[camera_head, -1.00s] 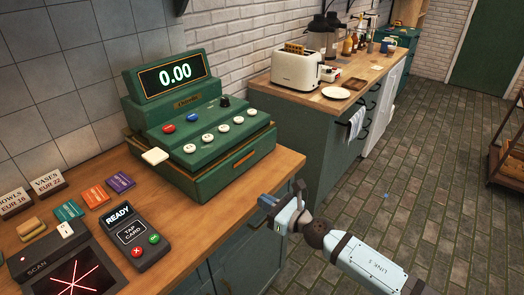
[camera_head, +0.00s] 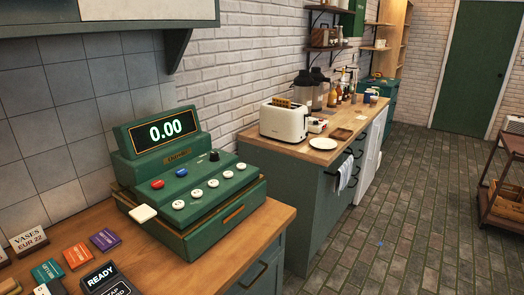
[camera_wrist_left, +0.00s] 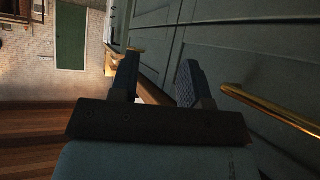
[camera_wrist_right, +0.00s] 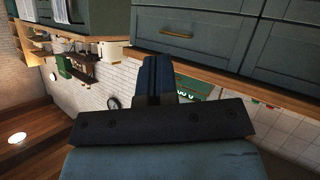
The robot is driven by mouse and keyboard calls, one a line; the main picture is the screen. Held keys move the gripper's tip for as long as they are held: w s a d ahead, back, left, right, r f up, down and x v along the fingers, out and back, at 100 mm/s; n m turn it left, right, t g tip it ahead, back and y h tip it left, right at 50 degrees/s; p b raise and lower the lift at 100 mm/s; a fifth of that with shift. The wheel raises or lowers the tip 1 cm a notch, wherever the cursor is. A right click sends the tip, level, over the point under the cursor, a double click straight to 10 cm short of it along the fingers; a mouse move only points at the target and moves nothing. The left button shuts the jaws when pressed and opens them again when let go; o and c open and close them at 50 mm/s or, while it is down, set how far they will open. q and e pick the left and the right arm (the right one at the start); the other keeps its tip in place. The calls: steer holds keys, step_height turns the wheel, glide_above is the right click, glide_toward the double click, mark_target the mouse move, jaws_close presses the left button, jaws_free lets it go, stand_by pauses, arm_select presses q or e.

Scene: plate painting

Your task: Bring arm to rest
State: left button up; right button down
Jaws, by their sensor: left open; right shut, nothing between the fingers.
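Neither gripper shows in the head view now. In the left wrist view my left gripper (camera_wrist_left: 158,85) has its two fingers apart, with nothing between them. It is near green cabinet fronts (camera_wrist_left: 240,45) and a brass handle (camera_wrist_left: 270,108). In the right wrist view my right gripper (camera_wrist_right: 157,78) has its fingers together and holds nothing. Green cabinet drawers (camera_wrist_right: 195,38) with a brass handle show beyond it.
A green cash register (camera_head: 190,185) reading 0.00 stands on the wooden counter (camera_head: 240,240). A second counter with a toaster (camera_head: 284,121) and a white plate (camera_head: 323,143) stands behind. A cart (camera_head: 503,190) is at the right.

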steer(key=s+d+f+m+g, duration=0.1)
steer(key=s+d+f+m, duration=0.15)
steer(key=s+m, duration=0.2)
step_height(320, 180, up, 12)
steer(key=s+d+p, duration=0.1)
steer(key=s+p, duration=0.1)
steer(key=p, duration=1)
steer(key=shift+d+h, duration=0.15)
steer(key=shift+h, duration=0.25)
steer(key=shift+f, duration=0.1)
